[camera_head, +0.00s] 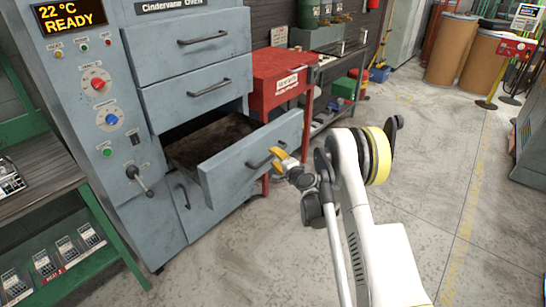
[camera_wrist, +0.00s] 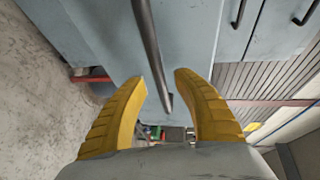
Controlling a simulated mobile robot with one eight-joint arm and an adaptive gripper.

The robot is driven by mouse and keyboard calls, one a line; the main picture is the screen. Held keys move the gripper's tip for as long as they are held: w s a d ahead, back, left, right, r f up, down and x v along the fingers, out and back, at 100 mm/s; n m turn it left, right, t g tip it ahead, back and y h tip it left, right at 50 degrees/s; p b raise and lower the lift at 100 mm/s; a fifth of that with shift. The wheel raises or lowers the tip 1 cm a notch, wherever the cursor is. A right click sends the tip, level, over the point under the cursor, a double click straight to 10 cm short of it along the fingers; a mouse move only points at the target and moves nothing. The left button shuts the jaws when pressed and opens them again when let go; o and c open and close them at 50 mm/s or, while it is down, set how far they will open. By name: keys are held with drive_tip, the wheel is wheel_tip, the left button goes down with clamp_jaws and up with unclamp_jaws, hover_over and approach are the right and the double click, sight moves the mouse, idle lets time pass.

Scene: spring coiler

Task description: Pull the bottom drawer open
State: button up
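The bottom drawer (camera_head: 250,155) of the grey oven cabinet is pulled well out, and its dark, stained inside shows from above. Its dark bar handle (camera_head: 258,162) is on the front face. My gripper (camera_head: 277,153) is at the right part of this handle. In the wrist view the handle (camera_wrist: 151,50) runs between the two yellow fingers of my gripper (camera_wrist: 161,77), with a visible gap on each side. The fingers are apart, and I see no grip on the bar. Whether a finger touches the drawer front cannot be told.
A red box (camera_head: 280,80) on a stand is close behind the open drawer. A green-framed bench (camera_head: 40,190) stands left. Floor (camera_head: 270,250) in front is clear.

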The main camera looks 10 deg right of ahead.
drive_tip(key=v, duration=0.6)
drive_tip(key=shift+r, duration=0.1)
drive_tip(key=s+a+r+n+g, duration=0.1)
drive_tip(key=s+a+r+n, duration=0.1)
drive_tip(key=r, duration=0.4)
drive_tip(key=s+a+r+n+g, duration=0.1)
drive_tip(key=s+a+r+n, duration=0.15)
drive_tip(key=r, duration=0.25)
drive_tip(key=s+a+r+n+g, duration=0.3)
drive_tip(key=s+r+n, duration=0.1)
drive_tip(key=s+r, duration=0.6)
drive_tip(key=s+d+f+n+g+h, duration=0.1)
drive_tip(key=s+n, duration=0.2)
drive_tip(key=s, duration=1.1)
drive_tip(key=s+d+f+n+g+h, duration=0.1)
drive_tip(key=s+n+g+h, duration=0.1)
drive_tip(key=s, duration=1.3)
drive_tip(key=shift+d+f+n+h, duration=0.25)
drive_tip(key=shift+d+n+h, duration=0.05)
drive_tip(key=shift+n, duration=0.15)
